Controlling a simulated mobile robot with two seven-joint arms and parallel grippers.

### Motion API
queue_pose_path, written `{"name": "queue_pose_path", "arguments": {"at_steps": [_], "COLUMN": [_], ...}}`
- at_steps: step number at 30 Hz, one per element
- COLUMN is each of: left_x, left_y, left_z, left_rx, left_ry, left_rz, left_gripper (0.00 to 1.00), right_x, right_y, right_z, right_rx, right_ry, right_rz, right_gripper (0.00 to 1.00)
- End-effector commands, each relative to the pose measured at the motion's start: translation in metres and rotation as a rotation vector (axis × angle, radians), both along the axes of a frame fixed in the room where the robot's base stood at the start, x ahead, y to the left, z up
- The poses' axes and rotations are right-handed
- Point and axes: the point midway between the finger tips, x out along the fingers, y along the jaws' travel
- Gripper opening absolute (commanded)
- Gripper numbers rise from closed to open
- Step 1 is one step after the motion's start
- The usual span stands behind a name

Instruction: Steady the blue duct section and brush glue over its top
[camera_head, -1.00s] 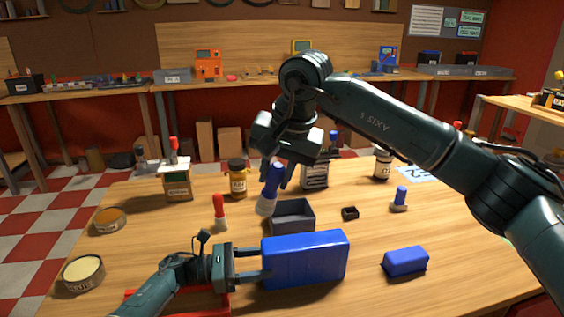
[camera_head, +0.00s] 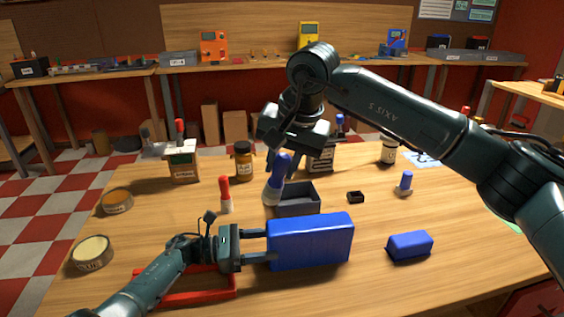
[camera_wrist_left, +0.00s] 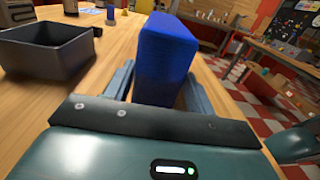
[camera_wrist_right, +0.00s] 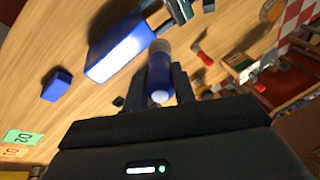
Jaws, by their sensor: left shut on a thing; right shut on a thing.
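The blue duct section (camera_head: 310,241) is a large block at the front middle of the table; it also fills the middle of the left wrist view (camera_wrist_left: 165,55). My left gripper (camera_head: 266,246) is shut on its left end, fingers on either side. My right gripper (camera_head: 283,160) is shut on a blue-handled brush with a pale lower end (camera_head: 277,178), held tilted, tip down. The brush appears behind and above the duct section, apart from it. It also shows in the right wrist view (camera_wrist_right: 160,78). The open glue tin (camera_head: 92,252) stands at the left.
A grey bin (camera_head: 298,201) stands just behind the duct section. A red-handled brush (camera_head: 225,196) stands left of it. A smaller blue block (camera_head: 410,245) lies to the right, and a red frame (camera_head: 190,298) lies beneath my left arm. The front right of the table is clear.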

Motion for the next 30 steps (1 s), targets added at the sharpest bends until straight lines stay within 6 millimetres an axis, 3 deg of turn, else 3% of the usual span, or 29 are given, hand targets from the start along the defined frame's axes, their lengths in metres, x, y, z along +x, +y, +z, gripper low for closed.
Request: {"name": "queue_pose_path", "arguments": {"at_steps": [24, 30], "left_x": [0.0, 0.0], "left_y": [0.0, 0.0], "left_z": [0.0, 0.0], "left_rx": [0.001, 0.001], "left_ry": [0.0, 0.0], "left_rz": [0.0, 0.0], "left_gripper": [0.28, 0.28], "right_x": [0.0, 0.002], "right_y": [-0.001, -0.021], "right_z": [-0.072, -0.072], "right_rx": [-0.001, 0.0], "right_ry": [0.001, -0.001], "right_rz": [-0.001, -0.001], "right_gripper": [0.04, 0.04]}}
